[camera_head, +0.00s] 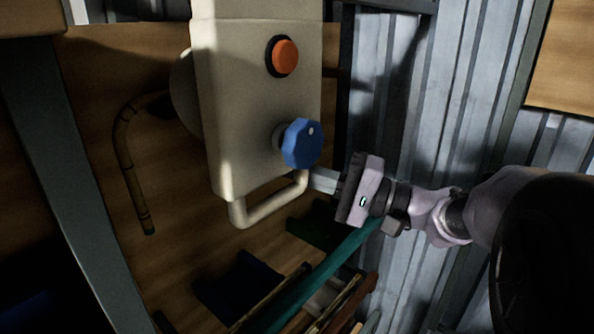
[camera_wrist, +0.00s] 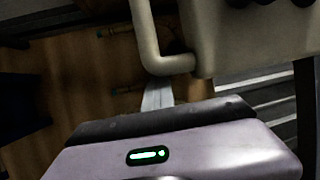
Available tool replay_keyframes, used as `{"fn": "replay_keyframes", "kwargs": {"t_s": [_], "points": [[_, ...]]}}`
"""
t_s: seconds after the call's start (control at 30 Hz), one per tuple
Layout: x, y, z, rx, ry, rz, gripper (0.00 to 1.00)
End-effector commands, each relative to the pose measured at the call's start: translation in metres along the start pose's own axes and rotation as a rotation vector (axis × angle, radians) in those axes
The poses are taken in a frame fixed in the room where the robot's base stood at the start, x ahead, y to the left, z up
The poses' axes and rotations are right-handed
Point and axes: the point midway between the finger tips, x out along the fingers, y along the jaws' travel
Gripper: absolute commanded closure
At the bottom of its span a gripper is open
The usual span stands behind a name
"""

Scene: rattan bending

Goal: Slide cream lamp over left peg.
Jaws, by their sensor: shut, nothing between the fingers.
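The cream lamp (camera_head: 240,130) is a boxy body with an orange button, a blue knob and a tubular handle (camera_head: 265,202) at its lower end. A rounded part shows behind its left edge. In the wrist view its handle (camera_wrist: 152,45) and body (camera_wrist: 265,40) fill the top. My gripper (camera_head: 318,180) is shut and empty, its fingertips close to the handle's right end and below the blue knob. In the wrist view the fingers (camera_wrist: 158,94) appear just below the handle's bend; I cannot tell whether they touch it. I cannot make out the left peg.
A bent rattan pole (camera_head: 127,165) shows against the wooden boards at left. Below the lamp are several long poles, including a green one (camera_head: 318,278), and dark blocks (camera_head: 240,286). Corrugated metal wall (camera_head: 385,80) stands at right. A grey post (camera_head: 70,190) runs down the left.

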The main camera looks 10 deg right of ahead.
Motion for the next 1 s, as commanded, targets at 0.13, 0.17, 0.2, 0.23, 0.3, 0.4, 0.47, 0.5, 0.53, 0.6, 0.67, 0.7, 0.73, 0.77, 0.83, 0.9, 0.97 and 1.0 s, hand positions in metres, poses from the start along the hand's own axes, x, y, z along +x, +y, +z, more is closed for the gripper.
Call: {"fn": "replay_keyframes", "kwargs": {"t_s": [0.13,0.17,0.2,0.23,0.3,0.4,0.47,0.5,0.53,0.6,0.67,0.7,0.73,0.77,0.83,0.9,0.97,1.0], "points": [[0.0,0.0,0.0,0.0,0.0,0.0,1.0],[0.0,0.0,0.0,0.0,0.0,0.0,1.0],[0.0,0.0,0.0,0.0,0.0,0.0,1.0],[0.0,0.0,0.0,0.0,0.0,0.0,1.0],[0.0,0.0,0.0,0.0,0.0,0.0,1.0],[0.0,0.0,0.0,0.0,0.0,0.0,0.8],[0.0,0.0,0.0,0.0,0.0,0.0,0.71],[0.0,0.0,0.0,0.0,0.0,0.0,0.71],[0.0,0.0,0.0,0.0,0.0,0.0,0.71],[0.0,0.0,0.0,0.0,0.0,0.0,0.71],[0.0,0.0,0.0,0.0,0.0,0.0,0.71],[0.0,0.0,0.0,0.0,0.0,0.0,0.71],[0.0,0.0,0.0,0.0,0.0,0.0,0.71],[-0.001,0.0,0.0,0.0,0.0,0.0,0.71],[-0.006,0.002,0.0,-0.001,0.0,0.001,0.71],[-0.017,0.003,-0.001,-0.002,0.002,0.001,0.71],[-0.03,0.004,-0.001,-0.001,0.004,0.001,0.71],[-0.041,0.005,-0.001,-0.002,0.005,0.001,0.71]]}}
